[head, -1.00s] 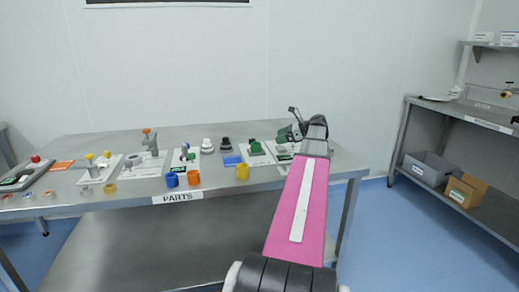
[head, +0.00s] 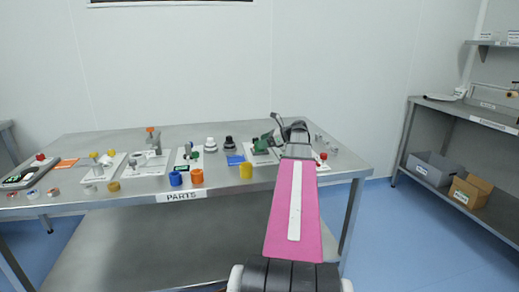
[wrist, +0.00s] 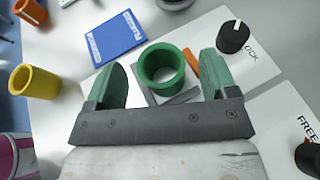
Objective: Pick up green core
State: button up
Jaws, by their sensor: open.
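The green core (wrist: 149,70) is a hollow green cylinder, standing on a grey block on a white plate in the wrist view. In the head view it shows as a small green piece (head: 260,146) towards the right of the table. My gripper (wrist: 164,62) is open, with one green finger on each side of the core. Gaps show between the core and both fingers, so it is not gripped. In the head view my gripper (head: 271,136) is at the core, partly hidden by my wrist.
A black knob (wrist: 233,37) marked LOCK stands close to the right finger. An orange strip (wrist: 192,63) lies beside the core. Other parts stand along the metal table (head: 218,134).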

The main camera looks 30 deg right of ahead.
jog(key=shift+x, duration=0.85)
jog(key=c, duration=1)
jog(key=shift+r, duration=0.15)
